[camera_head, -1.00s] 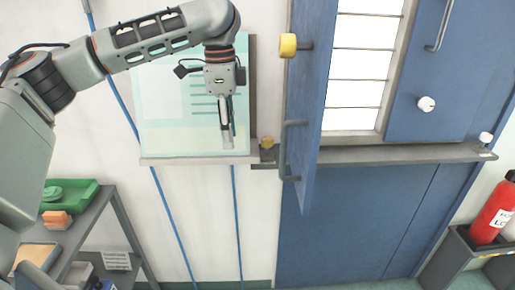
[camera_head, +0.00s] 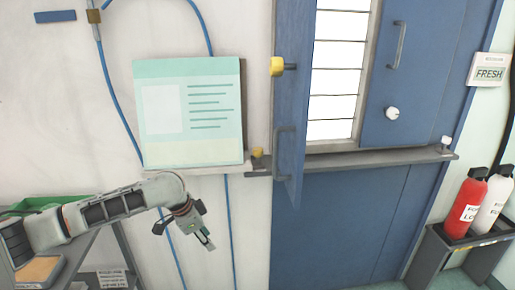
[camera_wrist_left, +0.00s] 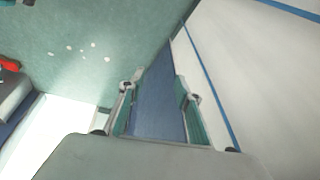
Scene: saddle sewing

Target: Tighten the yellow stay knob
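A small yellow knob (camera_head: 257,152) sits on the ledge at the hinge side of the open blue door (camera_head: 289,110). A larger yellow knob (camera_head: 277,66) sticks out from the upper part of that door. I cannot tell from the frames which one is the stay knob. My left gripper (camera_head: 207,242) is below the ledge, left of the door and apart from both knobs, pointing down and right. In the left wrist view its two fingers (camera_wrist_left: 158,105) stand apart with nothing between them. My right gripper is not in view.
The door's grey handle (camera_head: 282,152) juts out beside the small knob. Blue cables hang on the wall. A shelf is at lower left, fire extinguishers (camera_head: 465,206) at right.

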